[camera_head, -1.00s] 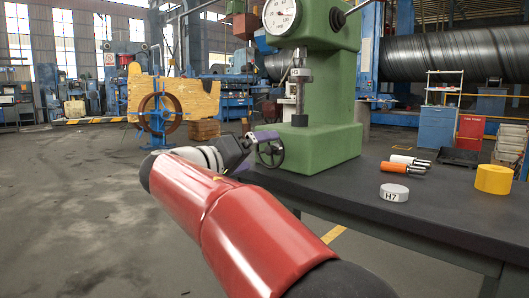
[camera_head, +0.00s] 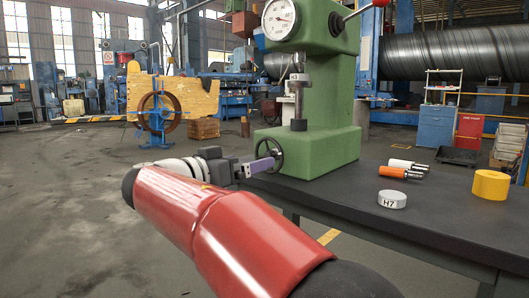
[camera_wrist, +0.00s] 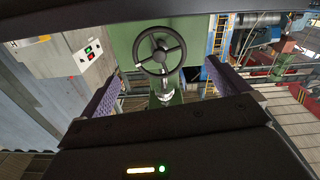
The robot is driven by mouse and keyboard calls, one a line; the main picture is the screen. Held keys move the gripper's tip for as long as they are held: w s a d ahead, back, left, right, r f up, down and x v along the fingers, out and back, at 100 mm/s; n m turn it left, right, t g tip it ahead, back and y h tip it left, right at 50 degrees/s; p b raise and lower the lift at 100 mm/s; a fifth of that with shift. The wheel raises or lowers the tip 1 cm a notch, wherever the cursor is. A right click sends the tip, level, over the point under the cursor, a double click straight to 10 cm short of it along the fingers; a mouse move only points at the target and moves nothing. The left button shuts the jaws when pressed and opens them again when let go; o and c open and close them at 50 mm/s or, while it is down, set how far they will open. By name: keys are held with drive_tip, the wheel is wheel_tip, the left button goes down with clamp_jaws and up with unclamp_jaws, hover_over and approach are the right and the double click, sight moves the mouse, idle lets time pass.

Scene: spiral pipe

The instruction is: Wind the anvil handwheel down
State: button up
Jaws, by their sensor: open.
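The anvil handwheel (camera_head: 269,155) is a small black spoked wheel on the front left side of the green hardness tester (camera_head: 325,153). In the wrist view the handwheel (camera_wrist: 159,50) is ahead, near the top centre, between the fingers. My gripper (camera_head: 262,166) is beside the wheel's left side in the head view; whether a finger touches it I cannot tell. In the wrist view my gripper (camera_wrist: 168,88) is open, its purple-padded fingers wide apart with nothing between the pads. The anvil (camera_head: 299,124) is the dark post below the indenter (camera_head: 299,85).
On the dark bench (camera_head: 345,205) lie a white disc marked H7 (camera_head: 392,199), a yellow cylinder (camera_head: 490,184), an orange-handled tool (camera_head: 393,172), a white-handled tool (camera_head: 402,163) and a black tray (camera_head: 456,156). The floor left of the bench is open.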

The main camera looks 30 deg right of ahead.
sight(267, 156)
drive_tip(key=w+d+m, duration=0.1)
drive_tip(key=d, duration=0.1)
drive_tip(key=d+p, duration=0.1)
drive_tip(key=d, duration=0.2)
drive_tip(key=w+d+m, duration=0.1)
drive_tip(key=d, duration=0.1)
drive_tip(key=shift+w+d+m, duration=0.2)
drive_tip(key=shift+w+m, duration=0.1)
drive_tip(key=c, duration=0.9)
drive_tip(key=shift+c, duration=0.2)
drive_tip(key=shift+f, duration=0.1)
drive_tip(key=n+b, duration=0.2)
drive_tip(key=n, duration=0.7)
drive_tip(key=shift+s, duration=0.1)
